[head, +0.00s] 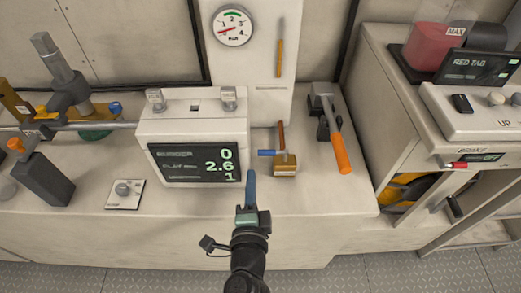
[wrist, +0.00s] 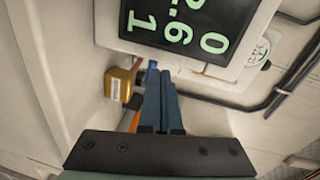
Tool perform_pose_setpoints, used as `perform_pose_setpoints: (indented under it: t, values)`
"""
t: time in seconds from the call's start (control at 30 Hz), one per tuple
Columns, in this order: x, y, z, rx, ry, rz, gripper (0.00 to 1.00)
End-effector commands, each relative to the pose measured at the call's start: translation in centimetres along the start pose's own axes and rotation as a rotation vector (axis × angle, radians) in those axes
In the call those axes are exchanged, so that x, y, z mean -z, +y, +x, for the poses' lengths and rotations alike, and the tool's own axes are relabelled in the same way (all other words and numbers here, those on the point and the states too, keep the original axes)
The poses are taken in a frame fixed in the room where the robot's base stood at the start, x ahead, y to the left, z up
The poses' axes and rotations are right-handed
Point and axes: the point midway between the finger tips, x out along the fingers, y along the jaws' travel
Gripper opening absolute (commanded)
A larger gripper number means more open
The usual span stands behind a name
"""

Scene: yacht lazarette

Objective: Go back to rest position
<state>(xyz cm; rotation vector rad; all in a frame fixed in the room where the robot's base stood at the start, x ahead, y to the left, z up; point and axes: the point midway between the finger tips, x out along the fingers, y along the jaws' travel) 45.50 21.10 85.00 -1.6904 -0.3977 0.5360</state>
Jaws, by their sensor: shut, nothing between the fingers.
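My gripper (head: 250,186) is in front of the lower right corner of the display box, over the front part of the bench. Its blue fingers are together and empty. In the wrist view my gripper (wrist: 168,80) points toward the bench, with the display box (wrist: 120,22) above it. The display box (head: 142,137) shows 0, 2.6 and 1 on its screen. A brass block (head: 285,171) with a blue handle sits right of the gripper, apart from it; it also shows in the wrist view (wrist: 118,85).
A round gauge (head: 232,25) is on the wall panel. A small knob plate (head: 125,194) and a dark grey block (head: 45,182) are left. A red-tab machine (head: 470,98) stands at right.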

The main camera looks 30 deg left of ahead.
Motion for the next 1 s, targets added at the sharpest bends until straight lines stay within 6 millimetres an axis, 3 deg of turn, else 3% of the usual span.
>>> perform_pose_setpoints:
  t: [0.3, 0.57, 0.83, 0.93, 1.0]
  values:
    - [-4.2, -0.7, -4.4, -0.001, 0.001, 0.001, 0.0]
    - [-5.3, -1.1, -5.5, 0.001, 0.002, -0.002, 0.0]
    - [-4.9, -1.5, -5.3, 0.01, 0.006, -0.015, 0.0]
    - [-3.0, -3.9, -4.3, 0.052, 0.028, -0.097, 0.0]
    - [-0.6, -6.9, -3.2, 0.101, 0.058, -0.203, 0.0]
